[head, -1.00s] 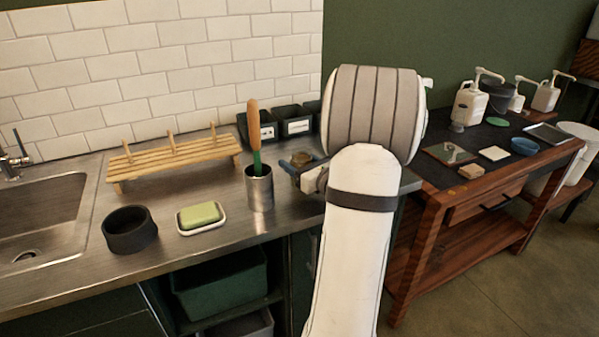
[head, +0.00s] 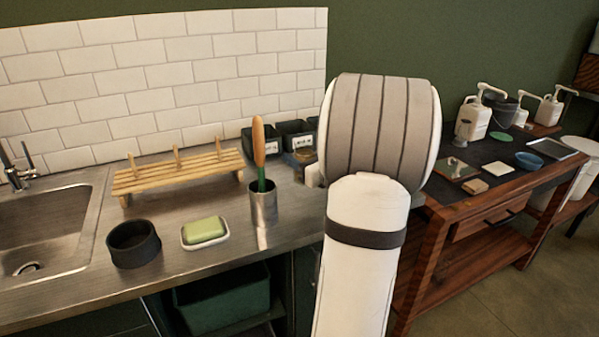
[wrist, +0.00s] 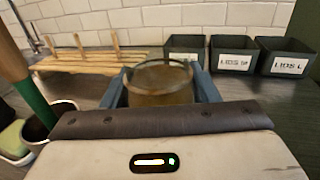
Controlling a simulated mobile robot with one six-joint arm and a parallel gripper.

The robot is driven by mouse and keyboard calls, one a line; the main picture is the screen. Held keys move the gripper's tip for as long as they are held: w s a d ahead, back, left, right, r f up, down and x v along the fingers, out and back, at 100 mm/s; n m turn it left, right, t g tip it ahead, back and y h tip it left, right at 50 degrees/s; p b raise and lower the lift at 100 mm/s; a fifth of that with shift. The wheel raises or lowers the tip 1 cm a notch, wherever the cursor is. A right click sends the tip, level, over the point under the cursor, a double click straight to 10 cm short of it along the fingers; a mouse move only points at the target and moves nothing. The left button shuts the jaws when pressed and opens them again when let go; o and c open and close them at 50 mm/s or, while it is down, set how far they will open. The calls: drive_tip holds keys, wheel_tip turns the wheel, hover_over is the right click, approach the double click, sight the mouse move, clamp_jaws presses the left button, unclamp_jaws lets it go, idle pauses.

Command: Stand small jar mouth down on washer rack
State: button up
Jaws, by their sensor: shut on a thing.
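The small jar (wrist: 160,82) is brownish, see-through glass with a round rim on top. In the wrist view it sits between the blue fingers of my gripper (wrist: 160,88), which is shut on it. I cannot tell which end is the mouth. In the head view the jar (head: 304,156) shows just left of my arm, which hides most of the gripper. The washer rack is a slatted wooden stand with upright pegs (head: 180,178), at the wall to the left of the jar. It also shows at the left of the wrist view (wrist: 85,64). Nothing stands on its slats.
A metal cup (head: 263,206) holding a green brush with a wooden handle stands between rack and gripper. Dark labelled lid bins (head: 262,136) stand behind the jar. A soap dish (head: 205,235), a black ring-like pot (head: 133,245) and a sink (head: 40,230) lie in front and left.

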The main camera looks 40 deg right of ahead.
drive_tip(key=shift+r+p, duration=1.45)
drive_tip(key=shift+r, duration=2.45)
drive_tip(key=s+a+r+p, duration=0.1)
drive_tip(key=s+a+p, duration=0.1)
drive_tip(key=s, duration=0.7)
drive_tip(key=s+a+r+p, duration=0.2)
drive_tip(key=s, duration=0.7)
drive_tip(key=s+a+r+p, duration=0.2)
drive_tip(key=s, duration=0.8)
drive_tip(key=shift+a, duration=0.35)
drive_tip(key=shift+s, duration=0.1)
